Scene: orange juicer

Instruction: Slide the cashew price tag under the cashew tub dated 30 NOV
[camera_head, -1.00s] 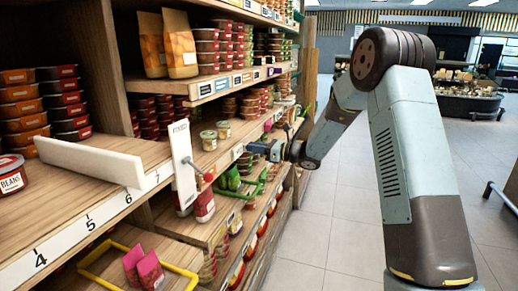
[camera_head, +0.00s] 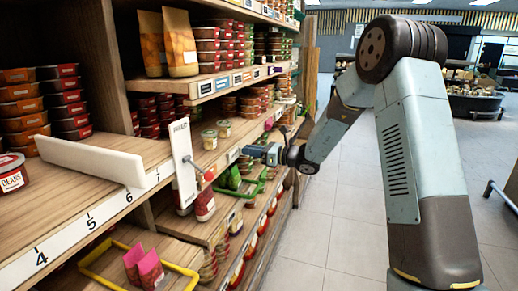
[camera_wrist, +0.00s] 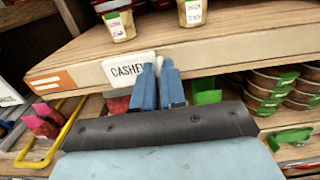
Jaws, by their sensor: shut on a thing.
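The white price tag reading "CASHEW" (camera_wrist: 122,70) is in the wrist view, at the front edge of a wooden shelf. My gripper (camera_wrist: 158,76) is shut on its right end, and the blue fingers hide the last part of the word. Two small tubs with pale contents stand on the shelf behind: a left tub (camera_wrist: 120,26) and a right tub (camera_wrist: 192,13). Their date labels are too small to read surely.
Bare shelf board (camera_wrist: 80,50) lies between the tag and the tubs. A white upright divider (camera_head: 182,160) stands nearer on the shelf. Stacked tubs (camera_wrist: 275,88) and a green holder (camera_wrist: 207,90) are below the shelf edge. The aisle floor (camera_head: 330,220) is clear.

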